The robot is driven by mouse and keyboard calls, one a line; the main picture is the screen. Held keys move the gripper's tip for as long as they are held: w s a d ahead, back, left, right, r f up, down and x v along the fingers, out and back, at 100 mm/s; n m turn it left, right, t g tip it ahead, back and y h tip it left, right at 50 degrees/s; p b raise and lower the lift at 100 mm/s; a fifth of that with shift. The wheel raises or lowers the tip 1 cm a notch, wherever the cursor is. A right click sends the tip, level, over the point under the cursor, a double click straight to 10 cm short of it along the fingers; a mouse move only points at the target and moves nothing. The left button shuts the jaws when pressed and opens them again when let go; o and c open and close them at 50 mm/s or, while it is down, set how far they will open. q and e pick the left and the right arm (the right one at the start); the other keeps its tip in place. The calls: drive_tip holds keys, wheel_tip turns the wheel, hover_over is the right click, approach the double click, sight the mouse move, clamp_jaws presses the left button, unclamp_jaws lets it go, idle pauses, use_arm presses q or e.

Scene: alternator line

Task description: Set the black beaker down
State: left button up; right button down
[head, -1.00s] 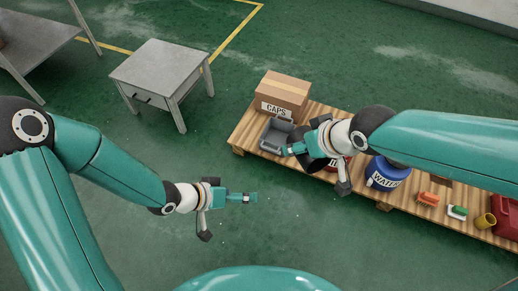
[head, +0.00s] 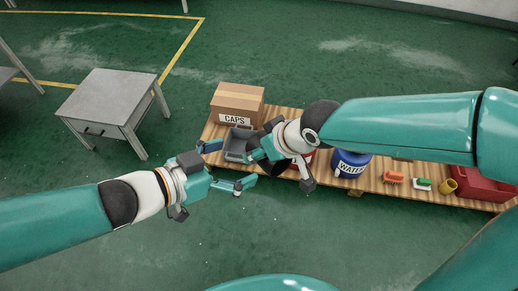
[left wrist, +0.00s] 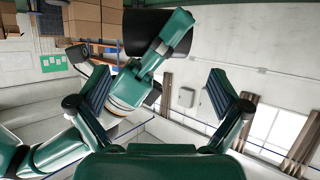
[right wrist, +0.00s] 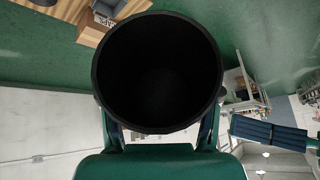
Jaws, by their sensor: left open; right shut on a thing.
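The black beaker (right wrist: 158,75) fills the middle of the right wrist view, its round open mouth facing the camera. My right gripper (right wrist: 160,128) is shut on it, one finger on each side. In the head view the beaker (head: 279,168) is mostly hidden by the right gripper, near the pallet's front edge. Its dark side (left wrist: 178,32) also shows at the top of the left wrist view. My left gripper (head: 234,163) is open and empty, just left of the right gripper. One of its fingers shows at the right of the right wrist view.
A wooden pallet (head: 372,181) carries a CAPS box (head: 238,100), a grey bin (head: 237,146), a blue WATER drum (head: 350,165), two brushes, a yellow cup (head: 447,187) and a red crate (head: 480,187). A grey table (head: 108,95) stands left. The green floor in front is clear.

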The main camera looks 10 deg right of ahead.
use_arm(q)
drive_tip(key=x, duration=0.8)
drive_tip(key=shift+w+d+f, duration=0.15)
drive_tip(key=shift+d+f, duration=0.1)
drive_tip(key=shift+d, duration=0.05)
drive_tip(key=c, duration=0.8)
drive_tip(key=shift+c, duration=0.8)
use_arm(e)
drive_tip(key=shift+c, duration=0.9)
unclamp_jaws()
